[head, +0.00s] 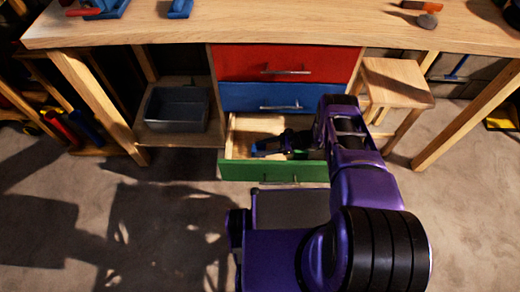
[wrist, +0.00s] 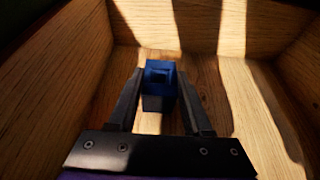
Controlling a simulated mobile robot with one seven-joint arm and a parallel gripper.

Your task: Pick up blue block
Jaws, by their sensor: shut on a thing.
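The blue block (wrist: 160,72) sits between the two dark fingers of my gripper (wrist: 159,84) in the wrist view, inside a wooden drawer. My gripper is shut on it. The wood floor of the drawer shows just beyond and beside the block; I cannot tell whether the block touches it. In the head view my gripper (head: 282,143) reaches into the open green-fronted drawer (head: 274,171), with a bit of blue at its tips. My arm hides the drawer's right part.
A closed red drawer (head: 287,62) and a closed blue drawer (head: 268,97) are above the open one, under a wooden workbench (head: 280,28). A grey bin (head: 176,109) stands on a shelf at left. A wooden stool (head: 398,82) is at right. Drawer walls surround my gripper.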

